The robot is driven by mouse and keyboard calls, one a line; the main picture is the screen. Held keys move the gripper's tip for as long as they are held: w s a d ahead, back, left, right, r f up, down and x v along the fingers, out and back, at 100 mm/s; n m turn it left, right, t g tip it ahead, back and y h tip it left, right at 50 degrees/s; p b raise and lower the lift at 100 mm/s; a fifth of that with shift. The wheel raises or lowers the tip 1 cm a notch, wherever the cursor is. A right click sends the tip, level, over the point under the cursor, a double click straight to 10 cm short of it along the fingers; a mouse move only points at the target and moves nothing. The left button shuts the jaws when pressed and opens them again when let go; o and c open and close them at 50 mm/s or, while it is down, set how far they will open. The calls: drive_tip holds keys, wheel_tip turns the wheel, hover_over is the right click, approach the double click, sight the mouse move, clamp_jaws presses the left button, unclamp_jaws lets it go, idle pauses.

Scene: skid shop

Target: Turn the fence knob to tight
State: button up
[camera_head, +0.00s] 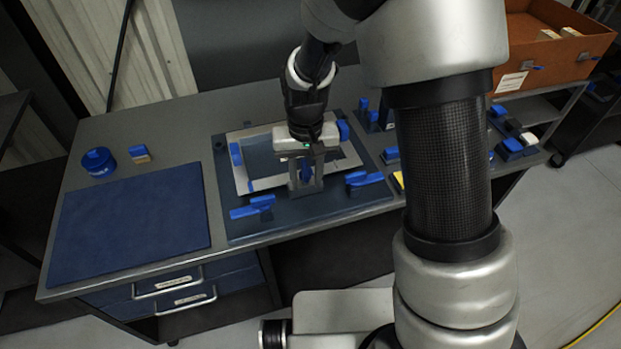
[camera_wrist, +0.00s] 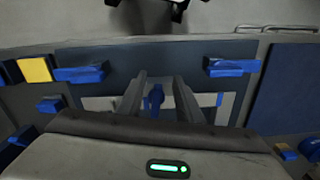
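My gripper (camera_head: 306,186) points down over the fixture plate (camera_head: 237,226) at the middle of the bench. Its two fingers stand apart, with a blue knob (camera_head: 306,172) between them. In the wrist view, my gripper (camera_wrist: 160,86) shows a gap on both sides of the blue knob (camera_wrist: 155,97), so it is open and not clamped. I cannot read any tight mark, and I cannot tell for certain that this is the fence knob. A light metal sheet (camera_head: 242,178) lies on the fixture behind and beside the fingers.
Blue clamps stand at the fixture's front left (camera_head: 253,207) and front right (camera_head: 364,179). More blue parts stand at its back corners. A blue mat (camera_head: 130,225) lies left, with a round blue tin (camera_head: 99,162) behind it. An orange bin (camera_head: 560,55) stands at the back right.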

drive_tip(key=shift+r, duration=0.1)
wheel_tip(320, 180, up, 8)
drive_tip(key=p, duration=0.5)
drive_tip(key=shift+p, duration=0.4)
drive_tip(key=shift+w+d, duration=0.1)
